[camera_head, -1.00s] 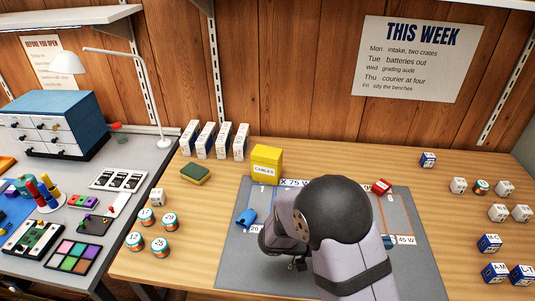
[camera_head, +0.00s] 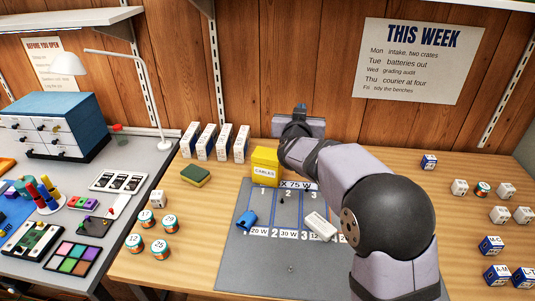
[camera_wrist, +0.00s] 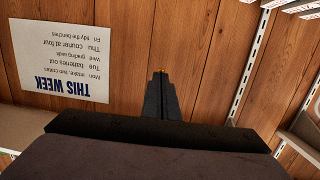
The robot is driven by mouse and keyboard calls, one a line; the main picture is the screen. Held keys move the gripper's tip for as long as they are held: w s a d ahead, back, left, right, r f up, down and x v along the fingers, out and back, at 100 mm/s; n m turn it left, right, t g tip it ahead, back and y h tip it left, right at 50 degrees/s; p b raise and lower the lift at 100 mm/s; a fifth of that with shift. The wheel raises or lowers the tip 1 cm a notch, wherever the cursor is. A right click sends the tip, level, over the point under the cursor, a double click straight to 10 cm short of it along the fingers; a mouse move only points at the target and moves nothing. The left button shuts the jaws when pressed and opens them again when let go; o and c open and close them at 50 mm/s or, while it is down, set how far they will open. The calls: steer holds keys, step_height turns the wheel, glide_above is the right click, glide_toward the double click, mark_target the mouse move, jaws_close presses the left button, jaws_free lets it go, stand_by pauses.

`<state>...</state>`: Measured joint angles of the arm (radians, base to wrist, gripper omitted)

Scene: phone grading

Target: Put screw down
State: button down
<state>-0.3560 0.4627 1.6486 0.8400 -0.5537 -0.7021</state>
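My gripper (camera_head: 300,108) is raised high, in front of the wooden wall behind the bench. In the wrist view its dark fingers (camera_wrist: 161,72) look pressed together, with a tiny orange spot at the tip. I cannot make out a screw between them. A tiny dark object (camera_head: 282,200) lies on the grey mat (camera_head: 258,272) near the marks 1 and 2. A tiny speck (camera_head: 291,268) shows lower on the mat. Either is too small to identify as a screw. My arm covers the right part of the mat.
A yellow CABLES box (camera_head: 265,167) stands at the mat's back edge. A blue item (camera_head: 246,220) and a pale block (camera_head: 319,227) lie on the mat. Several cans (camera_head: 158,248) are left of it, and lettered cubes (camera_head: 491,245) far right.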

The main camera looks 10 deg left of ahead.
steer(key=a+f+n+y, duration=0.1)
steer(key=a+n+y, duration=0.25)
steer(key=a, duration=0.25)
steer(key=n+g+y+b, duration=0.1)
steer(key=n+y+b, duration=0.1)
steer(key=y, duration=0.3)
glide_above(271, 158)
steer(key=shift+f, duration=2.35)
steer(key=shift+s+f+p, duration=0.1)
steer(key=shift+f+p, duration=0.6)
steer(key=shift+f, duration=4.25)
steer(key=shift+f, duration=0.15)
steer(key=c, duration=2.1)
jaws_free()
steer(key=shift+r, duration=0.2)
